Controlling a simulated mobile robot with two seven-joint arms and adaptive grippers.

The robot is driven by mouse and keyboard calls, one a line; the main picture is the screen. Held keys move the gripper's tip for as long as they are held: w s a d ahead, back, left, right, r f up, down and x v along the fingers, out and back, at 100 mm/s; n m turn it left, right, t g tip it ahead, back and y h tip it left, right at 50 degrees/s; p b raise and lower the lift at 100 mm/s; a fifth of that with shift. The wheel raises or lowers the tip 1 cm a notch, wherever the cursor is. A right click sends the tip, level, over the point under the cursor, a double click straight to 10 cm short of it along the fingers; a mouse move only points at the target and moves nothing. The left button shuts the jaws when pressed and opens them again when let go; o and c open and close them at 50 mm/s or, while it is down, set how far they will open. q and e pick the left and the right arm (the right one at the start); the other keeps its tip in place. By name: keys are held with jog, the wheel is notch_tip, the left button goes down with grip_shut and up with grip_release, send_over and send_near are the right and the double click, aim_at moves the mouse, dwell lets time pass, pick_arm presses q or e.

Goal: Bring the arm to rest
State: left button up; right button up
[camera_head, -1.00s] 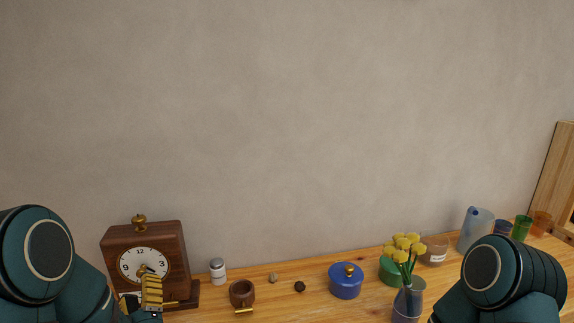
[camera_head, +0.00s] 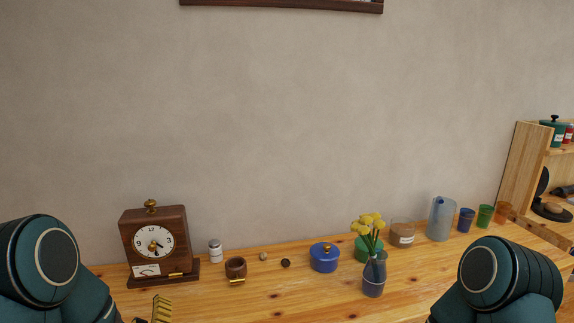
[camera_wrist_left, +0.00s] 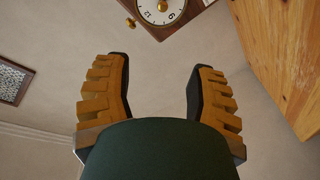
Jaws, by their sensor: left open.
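My left gripper shows at the bottom left of the head view, where only one ribbed yellow finger (camera_head: 162,308) is visible, in front of the table's near left part. In the left wrist view, my left gripper (camera_wrist_left: 157,75) is open, its two ribbed fingers wide apart with nothing between them. A wooden clock (camera_head: 158,247) stands beyond it on the table; it also shows upside down at the top of the wrist view (camera_wrist_left: 178,28), apart from the fingers. My right arm (camera_head: 500,280) is at the lower right; its gripper is out of view.
A shelf (camera_head: 522,165) stands right. The table's front middle is clear.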

pick_arm(q)
jog(key=f+g+h, duration=0.1)
jog(key=f, duration=0.2)
jog(key=d+f+m+g+h, duration=0.1)
jog(key=f, duration=0.2)
jog(key=d+f+m+g+h, duration=0.1)
jog(key=f, duration=0.2)
jog(key=shift+w+d+f, duration=0.1)
jog(key=shift+w+f, duration=0.1)
jog(key=shift+w, duration=0.05)
jog(key=s+d+f+m+g+h, duration=0.35)
jog(key=s+d+f, duration=0.2)
jog(key=f, duration=0.25)
jog(key=s+d+f+m+g+h, duration=0.25)
jog(key=s+d+f+g, duration=0.25)
jog(key=s+f, duration=0.3)
jog(key=s+d+f+m+g+h, duration=0.25)
jog(key=s+d+g, duration=0.25)
jog(key=s, duration=0.4)
jog(key=w+d+f+m+t+b, duration=0.1)
jog(key=w+f+b, duration=0.4)
jog(key=b, duration=0.5)
jog(key=shift+w+d+f+t, duration=0.35)
jog(key=shift+w+d, duration=0.25)
jog(key=shift+d, duration=0.15)
pick_arm(e)
notch_tip(320, 180, down, 10)
jog(key=w, duration=0.1)
jog(key=shift+a+f, duration=0.15)
